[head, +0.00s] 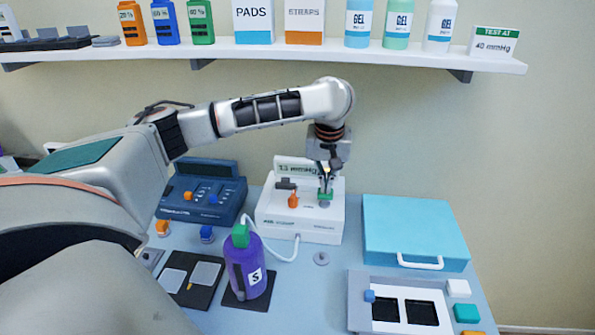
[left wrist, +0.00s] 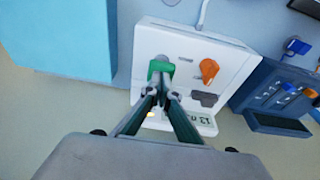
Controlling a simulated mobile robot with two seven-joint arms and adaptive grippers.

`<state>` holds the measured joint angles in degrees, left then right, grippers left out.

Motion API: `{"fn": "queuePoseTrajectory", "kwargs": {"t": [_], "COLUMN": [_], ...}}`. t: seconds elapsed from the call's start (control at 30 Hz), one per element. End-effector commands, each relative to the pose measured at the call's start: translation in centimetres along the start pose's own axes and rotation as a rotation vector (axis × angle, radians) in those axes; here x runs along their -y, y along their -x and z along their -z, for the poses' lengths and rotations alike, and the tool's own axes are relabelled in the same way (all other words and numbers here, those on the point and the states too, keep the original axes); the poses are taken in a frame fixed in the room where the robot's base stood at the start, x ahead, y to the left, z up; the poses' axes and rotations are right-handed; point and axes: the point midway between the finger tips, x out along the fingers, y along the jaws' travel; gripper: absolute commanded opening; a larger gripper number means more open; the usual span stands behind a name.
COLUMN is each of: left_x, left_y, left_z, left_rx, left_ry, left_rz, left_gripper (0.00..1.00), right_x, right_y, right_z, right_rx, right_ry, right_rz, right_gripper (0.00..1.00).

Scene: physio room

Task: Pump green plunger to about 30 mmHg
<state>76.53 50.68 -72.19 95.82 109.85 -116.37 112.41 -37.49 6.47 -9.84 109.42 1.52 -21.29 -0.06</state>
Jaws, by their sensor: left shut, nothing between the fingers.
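The white pump unit (head: 270,222) stands on the bench and also shows in the left wrist view (left wrist: 222,62). Its display (head: 297,170) seems to read 13 mmHg. The green plunger (head: 325,202) is on the unit's right side in the head view, and at the upper left of the fingertips in the left wrist view (left wrist: 160,67). My left gripper (head: 326,186) points down at the plunger, shut and empty, its tips (left wrist: 162,93) at or just above it; contact is unclear. The orange lever (head: 293,201) is left of the plunger. My right gripper is not in view.
A purple cuff (head: 246,270) with a green top stands in front, joined by a white hose (head: 283,257). A blue device (head: 178,205) is left, a teal case (head: 415,225) right. The shelf (head: 400,58) above holds bottles and a "Test at 40 mmHg" card (head: 494,41).

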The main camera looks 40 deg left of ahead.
Motion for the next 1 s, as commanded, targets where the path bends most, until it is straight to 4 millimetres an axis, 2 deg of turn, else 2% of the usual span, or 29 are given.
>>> {"fn": "queuePoseTrajectory", "kwargs": {"t": [0.5, 0.77, 1.0], "left_x": [0.1, 0.0, 0.0], "left_y": [-2.5, -2.0, -0.3], "left_z": [-0.6, -0.5, -0.1], "left_rx": [0.003, 0.003, 0.002], "left_ry": [-0.001, -0.001, 0.0], "left_rz": [0.003, 0.002, 0.002], "left_gripper": [0.0, 0.0, 0.0], "right_x": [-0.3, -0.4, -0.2], "right_y": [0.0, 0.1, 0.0], "right_z": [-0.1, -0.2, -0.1], "right_rx": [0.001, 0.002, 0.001], "right_ry": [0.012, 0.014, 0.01], "right_rz": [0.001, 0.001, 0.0], "right_gripper": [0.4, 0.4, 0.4]}}
